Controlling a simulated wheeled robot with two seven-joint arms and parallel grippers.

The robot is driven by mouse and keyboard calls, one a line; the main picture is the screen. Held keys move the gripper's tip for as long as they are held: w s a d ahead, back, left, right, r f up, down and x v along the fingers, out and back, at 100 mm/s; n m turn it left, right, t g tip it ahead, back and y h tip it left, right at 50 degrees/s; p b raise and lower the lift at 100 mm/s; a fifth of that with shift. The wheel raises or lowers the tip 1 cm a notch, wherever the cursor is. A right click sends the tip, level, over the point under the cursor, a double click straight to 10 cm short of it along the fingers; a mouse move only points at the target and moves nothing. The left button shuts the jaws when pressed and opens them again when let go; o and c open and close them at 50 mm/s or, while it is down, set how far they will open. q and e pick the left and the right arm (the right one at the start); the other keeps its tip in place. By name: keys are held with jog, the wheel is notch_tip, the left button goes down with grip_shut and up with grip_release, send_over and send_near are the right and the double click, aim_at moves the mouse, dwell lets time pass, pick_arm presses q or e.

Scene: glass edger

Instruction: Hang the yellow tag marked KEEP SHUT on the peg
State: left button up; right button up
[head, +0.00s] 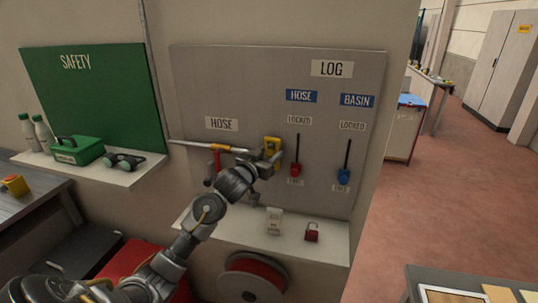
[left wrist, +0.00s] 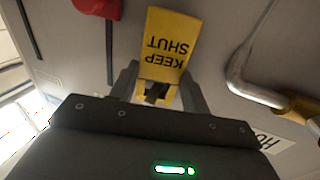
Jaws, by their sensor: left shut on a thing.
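The yellow tag marked KEEP SHUT (head: 272,146) is in front of the grey board, right of the pipe's end. It also shows in the left wrist view (left wrist: 166,45), its lettering upside down there. My left gripper (head: 265,166) is shut on the tag's edge; its fingers also show in the left wrist view (left wrist: 157,90). I cannot tell whether the tag touches the board. I cannot make out the peg; the tag or gripper may hide it. My right gripper is not in view.
A pipe (head: 195,144) with a red handle (head: 217,159) runs left of the tag. Red (head: 296,169) and blue (head: 343,175) levers are to its right. The shelf below holds a white box (head: 274,221) and a red padlock (head: 311,232). A green case (head: 77,150) stands further left.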

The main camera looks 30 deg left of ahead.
pick_arm(q)
jog(key=o, duration=1.1)
jog(key=shift+c, duration=0.2)
jog(key=shift+d+r, duration=0.1)
jog(key=shift+r, duration=0.05)
jog(key=shift+s, duration=0.15)
jog(key=shift+s+f, duration=0.2)
jog(key=shift+s, duration=0.05)
jog(key=s+b, duration=0.2)
jog(key=s, duration=0.8)
jog(key=shift+d+b, duration=0.25)
jog(key=shift+b, duration=0.1)
jog(key=shift+r, duration=0.1)
